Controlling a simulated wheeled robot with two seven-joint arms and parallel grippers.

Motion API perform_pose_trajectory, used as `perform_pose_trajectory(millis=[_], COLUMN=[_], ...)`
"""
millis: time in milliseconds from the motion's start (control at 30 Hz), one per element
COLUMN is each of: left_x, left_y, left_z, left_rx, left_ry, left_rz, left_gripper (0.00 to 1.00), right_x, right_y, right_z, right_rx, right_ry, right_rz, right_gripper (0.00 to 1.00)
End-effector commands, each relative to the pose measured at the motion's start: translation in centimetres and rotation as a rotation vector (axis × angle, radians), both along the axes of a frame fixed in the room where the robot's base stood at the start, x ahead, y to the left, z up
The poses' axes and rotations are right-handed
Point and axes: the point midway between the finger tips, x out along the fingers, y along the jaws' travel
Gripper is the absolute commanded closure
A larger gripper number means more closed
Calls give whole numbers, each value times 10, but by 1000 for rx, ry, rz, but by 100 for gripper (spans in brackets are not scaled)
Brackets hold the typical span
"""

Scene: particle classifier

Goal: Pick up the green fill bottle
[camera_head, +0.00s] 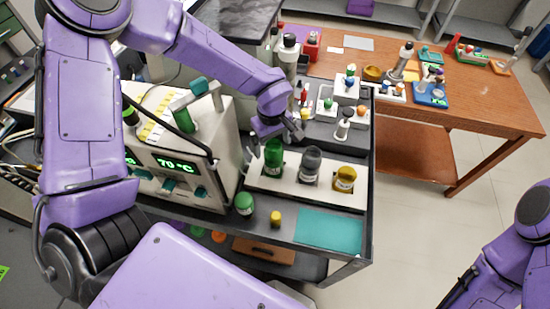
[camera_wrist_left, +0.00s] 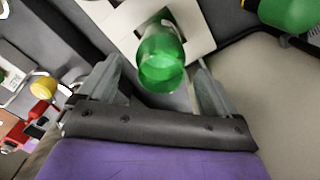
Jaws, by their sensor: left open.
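The green fill bottle (camera_head: 273,156) stands upright on a white tray (camera_head: 318,196), left of a grey bottle (camera_head: 310,166) and a yellow bottle (camera_head: 344,179). My left gripper (camera_head: 279,134) hangs just above the green bottle in the head view. In the left wrist view my left gripper (camera_wrist_left: 158,85) is open, and the green bottle (camera_wrist_left: 160,55) shows between and just beyond its fingertips. I cannot tell whether a finger touches it. My right arm shows at the lower right of the head view, with its fingertips out of frame.
A machine reading 70 °C (camera_head: 170,163) stands close on the left. A small green-capped jar (camera_head: 244,204), a yellow vial (camera_head: 275,218) and a teal mat (camera_head: 328,229) lie in front of the tray. Several instruments crowd behind it. A wooden table (camera_head: 470,100) stands at right.

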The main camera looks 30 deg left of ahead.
Motion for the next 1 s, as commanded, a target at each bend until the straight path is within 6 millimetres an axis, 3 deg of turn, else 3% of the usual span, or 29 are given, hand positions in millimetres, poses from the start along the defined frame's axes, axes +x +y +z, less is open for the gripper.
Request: perform_pose_trajectory(millis=[33,200,400,467,700,1000], left_x=[-3,-2,-1,-1,-1,0], left_y=[-2,-2,-2,-2,-2,-3], left_z=[-6,-29,-31,-31,-30,-20], left_rx=[5,2,-1,-1,0,-2], left_ry=[5,-1,-3,-3,-4,-7], left_rz=[-6,0,1,1,0,1], left_gripper=[8,8,8,24,99,99], right_x=[0,0,0,0,0,0], right_y=[0,0,0,0,0,0], right_z=[8,10,9,9,9,6], right_rx=[0,-1,-1,-1,-1,-1], right_ry=[0,0,0,0,0,0], right_rz=[0,0,0,0,0,0], right_gripper=[57,57,57,57,57,57])
